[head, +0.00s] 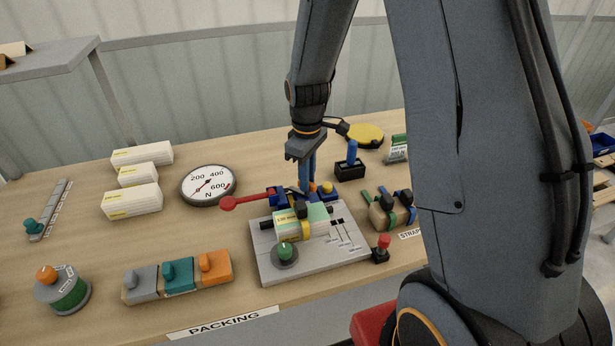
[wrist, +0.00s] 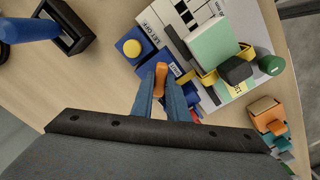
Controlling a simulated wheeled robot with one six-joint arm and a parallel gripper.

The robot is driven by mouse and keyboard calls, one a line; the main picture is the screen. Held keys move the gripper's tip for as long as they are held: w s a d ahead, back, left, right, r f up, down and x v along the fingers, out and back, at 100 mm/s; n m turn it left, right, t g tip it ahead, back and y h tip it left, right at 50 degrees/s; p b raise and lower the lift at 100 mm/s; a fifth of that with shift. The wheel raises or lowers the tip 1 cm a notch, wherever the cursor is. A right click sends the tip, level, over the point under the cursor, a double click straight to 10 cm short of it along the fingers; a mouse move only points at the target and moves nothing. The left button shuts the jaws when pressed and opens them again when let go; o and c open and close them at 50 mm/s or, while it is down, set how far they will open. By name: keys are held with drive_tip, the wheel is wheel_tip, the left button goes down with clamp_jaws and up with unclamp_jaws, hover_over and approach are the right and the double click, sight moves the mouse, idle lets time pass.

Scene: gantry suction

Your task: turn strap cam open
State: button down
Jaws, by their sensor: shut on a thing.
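My gripper (head: 307,188) points down over the blue mechanism at the back of the grey fixture plate (head: 268,262). In the wrist view its two blue fingers (wrist: 161,82) are shut on an orange tab (wrist: 160,72), which looks like the strap cam. The cam is hidden behind the fingers in the head view. A blue block with a yellow button (wrist: 132,48) sits beside the fingers. A pale green and white box (head: 302,224) lies on the plate with a yellow strap (wrist: 208,77) around it. A red lever with a round knob (head: 228,203) reaches out left from the mechanism.
A round dial gauge (head: 208,185) and white cartons (head: 132,201) stand to the left. A black holder with a blue handle (head: 350,168) is behind on the right. A strapped brown box (head: 391,212) and a red-topped black switch (head: 381,248) stand right of the plate.

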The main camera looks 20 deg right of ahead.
drive_tip(key=m, duration=0.4)
drive_tip(key=shift+m+p, duration=0.3)
drive_tip(key=shift+m, duration=2)
drive_tip(key=c, duration=1.7)
unclamp_jaws()
drive_tip(key=shift+r, duration=0.15)
drive_tip(key=shift+r+b, duration=0.8)
drive_tip(key=shift+r, duration=3)
